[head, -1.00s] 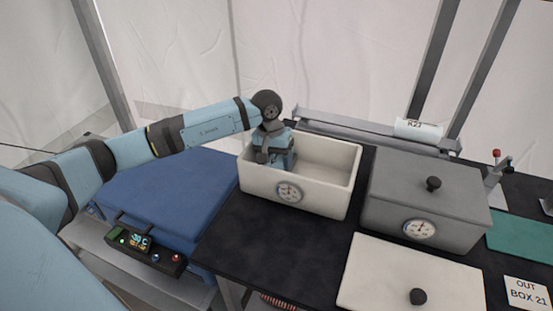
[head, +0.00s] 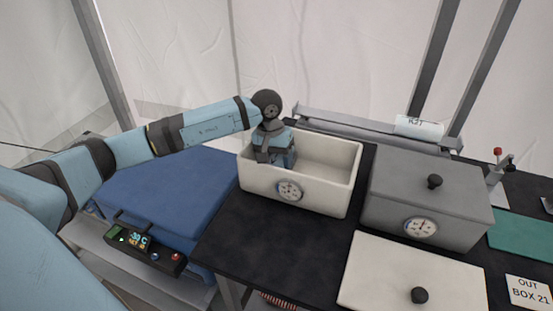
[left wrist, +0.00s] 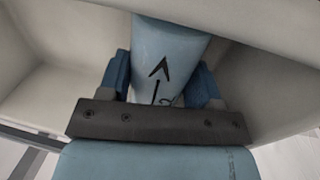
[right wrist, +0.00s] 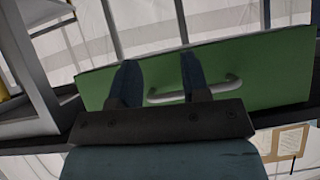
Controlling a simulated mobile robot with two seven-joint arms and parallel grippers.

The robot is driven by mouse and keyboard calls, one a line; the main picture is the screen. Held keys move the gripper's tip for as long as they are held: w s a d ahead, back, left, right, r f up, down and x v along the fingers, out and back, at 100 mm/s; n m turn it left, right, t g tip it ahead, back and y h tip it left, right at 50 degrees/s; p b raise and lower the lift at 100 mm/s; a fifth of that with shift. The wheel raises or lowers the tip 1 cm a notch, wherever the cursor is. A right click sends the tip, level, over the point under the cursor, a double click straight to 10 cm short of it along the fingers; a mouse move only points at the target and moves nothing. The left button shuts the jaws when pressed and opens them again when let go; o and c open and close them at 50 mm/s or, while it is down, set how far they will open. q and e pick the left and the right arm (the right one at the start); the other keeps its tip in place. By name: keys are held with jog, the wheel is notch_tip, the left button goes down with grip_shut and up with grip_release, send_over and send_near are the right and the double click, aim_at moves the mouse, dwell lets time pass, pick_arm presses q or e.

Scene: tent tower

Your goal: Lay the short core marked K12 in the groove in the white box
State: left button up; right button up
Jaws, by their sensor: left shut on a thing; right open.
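The white box (head: 327,195) stands open on the black table, with a round dial on its front. My left gripper (head: 275,160) reaches down into its left end. In the left wrist view my left gripper (left wrist: 160,85) is shut on a pale core (left wrist: 172,45) marked with a black arrow. The rest of its marking is cut off by the gripper, so I cannot read K12. The core is inside the box walls; the groove is hidden, and I cannot tell if the core touches it. My right gripper (right wrist: 159,70) is open and empty, in front of a green panel.
A grey lidded box (head: 400,215) stands right of the white box. A white lid (head: 385,275) with a black knob lies in front. A core marked R21 or similar (head: 425,130) rests on the rear rail. A blue chest (head: 165,195) is at left. The green panel (right wrist: 250,75) has a handle.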

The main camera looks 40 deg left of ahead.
pick_arm(q)
jog(key=o, duration=1.2)
jog(key=shift+c, duration=0.2)
notch_tip(320, 180, up, 14)
jog(key=a, duration=0.2)
jog(key=shift+s+f, duration=0.2)
jog(key=shift+s, duration=0.05)
